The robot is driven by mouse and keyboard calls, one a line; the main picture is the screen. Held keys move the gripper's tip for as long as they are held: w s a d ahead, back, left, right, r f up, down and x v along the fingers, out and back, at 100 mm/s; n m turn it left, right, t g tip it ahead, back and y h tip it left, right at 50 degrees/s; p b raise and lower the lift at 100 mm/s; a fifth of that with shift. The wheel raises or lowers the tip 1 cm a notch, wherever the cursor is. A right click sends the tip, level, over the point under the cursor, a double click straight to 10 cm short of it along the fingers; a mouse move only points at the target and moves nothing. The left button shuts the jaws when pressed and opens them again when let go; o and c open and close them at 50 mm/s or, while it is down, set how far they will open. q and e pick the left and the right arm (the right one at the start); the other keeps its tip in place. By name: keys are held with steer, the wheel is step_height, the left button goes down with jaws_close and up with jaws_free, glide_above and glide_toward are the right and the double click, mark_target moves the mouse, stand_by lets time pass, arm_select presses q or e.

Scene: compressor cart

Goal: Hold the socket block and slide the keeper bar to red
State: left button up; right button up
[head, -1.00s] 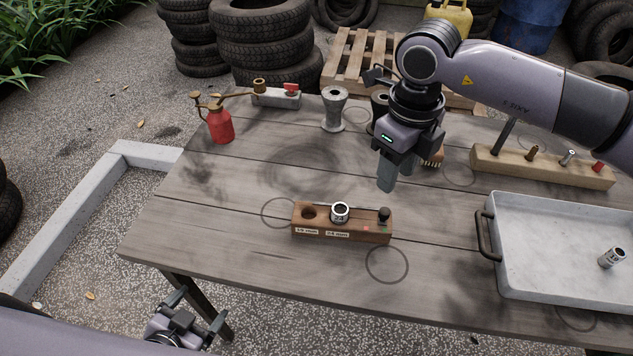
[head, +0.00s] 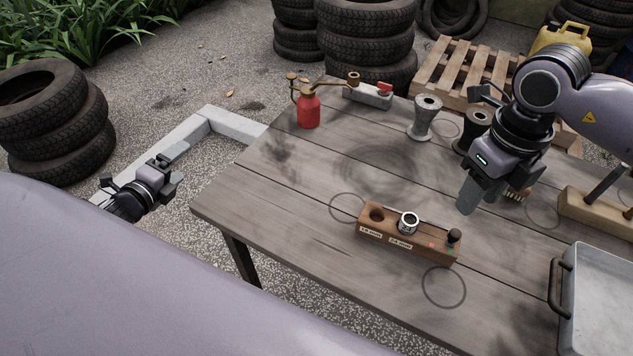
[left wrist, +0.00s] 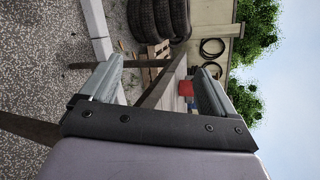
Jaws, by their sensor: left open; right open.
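The wooden socket block (head: 385,236) lies on the table in the head view, with two labels on its front face. A metal socket (head: 408,222) sits in one hole; the hole to its left (head: 377,214) is empty. The keeper bar's dark knob (head: 454,236) stands at the block's right end, near a red mark and a green mark. My right gripper (head: 468,197) is above the table behind the block's right part, open, empty and apart from it. My left gripper (head: 175,169) is open and empty, off the table to the left; its fingers also show in the left wrist view (left wrist: 155,90).
A red oil can (head: 308,110) and a grey block with a red part (head: 368,95) stand at the table's back left. A metal tray (head: 600,300) is at the right. The table left of the block is clear.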

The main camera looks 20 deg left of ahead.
arm_select(q)
steer(key=w+d+r+n+g+h, duration=0.1)
steer(key=w+d+r+n+h, duration=0.2)
steer(key=w+d, duration=0.55)
steer(key=w+d+r+n+g+h, duration=0.1)
steer(key=w+d+r+n, duration=0.2)
steer(key=w+d+r, duration=0.45)
steer(key=w+d+f+g+h, duration=0.2)
steer(key=d+g+h, duration=0.1)
steer(key=d, duration=0.9)
steer(key=s+d+r+m+g, duration=0.1)
steer(key=s+d+r+g, duration=0.15)
steer(key=d, duration=0.55)
steer(key=s+d+r+g, duration=0.1)
steer(key=s+d+g, duration=0.25)
steer(key=d, duration=0.35)
steer(key=m+g+y, duration=0.3)
steer(key=g+y, duration=0.1)
steer(key=y, duration=0.1)
glide_above(375, 215)
steer(key=s, duration=0.2)
steer(key=f, duration=0.4)
steer(key=shift+w+f, duration=0.2)
steer(key=shift+w, duration=0.05)
step_height(375, 215, down, 7)
steer(key=shift+f, duration=0.15)
